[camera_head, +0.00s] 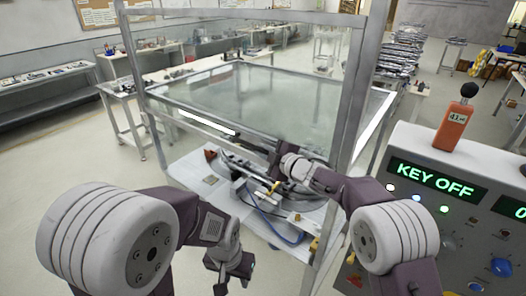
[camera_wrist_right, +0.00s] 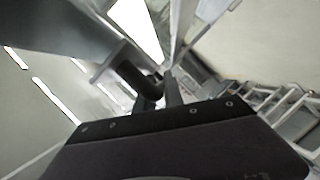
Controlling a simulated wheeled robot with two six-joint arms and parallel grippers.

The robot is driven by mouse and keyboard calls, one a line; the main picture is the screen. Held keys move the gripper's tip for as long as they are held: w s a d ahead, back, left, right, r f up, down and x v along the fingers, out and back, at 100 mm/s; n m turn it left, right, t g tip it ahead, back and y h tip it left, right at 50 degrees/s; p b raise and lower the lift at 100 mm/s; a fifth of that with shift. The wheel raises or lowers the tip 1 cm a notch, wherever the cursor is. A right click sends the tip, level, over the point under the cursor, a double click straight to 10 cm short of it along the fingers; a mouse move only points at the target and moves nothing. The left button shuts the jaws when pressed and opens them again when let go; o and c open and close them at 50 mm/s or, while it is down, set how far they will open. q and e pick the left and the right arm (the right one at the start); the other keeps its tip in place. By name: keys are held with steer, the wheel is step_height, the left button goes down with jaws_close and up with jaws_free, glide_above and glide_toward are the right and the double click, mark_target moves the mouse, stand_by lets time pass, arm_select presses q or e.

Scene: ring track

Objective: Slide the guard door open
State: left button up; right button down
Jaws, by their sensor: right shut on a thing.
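The guard door (camera_head: 230,105) looks like a clear panel with a grey metal frame on the front of a guarded enclosure. How far it stands open is hard to tell through the clear panels. My right gripper (camera_head: 274,150) is at the door's lower front, shut on what looks like its handle. In the right wrist view, the gripper's dark fingers (camera_wrist_right: 158,98) meet a grey bar-like handle (camera_wrist_right: 118,62). The grip point is partly hidden by the gripper itself. My left gripper (camera_head: 228,272) hangs low in front of the enclosure, away from the door; its fingers are unclear.
A control panel (camera_head: 440,185) reading KEY OFF stands at the right, with an orange device (camera_head: 454,125) on top. A metal post (camera_head: 350,95) rises near my right arm. Cables and parts lie on the shelf (camera_head: 205,175) below. Open floor (camera_head: 75,150) is at the left.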

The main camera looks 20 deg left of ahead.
steer(key=c, duration=1.7)
jaws_free()
steer(key=shift+s+d, duration=0.2)
steer(key=shift+d, duration=0.05)
steer(key=b+v, duration=0.3)
steer(key=v, duration=0.5)
steer(key=shift+s+d+r, duration=0.15)
steer(key=shift+d+r, duration=0.05)
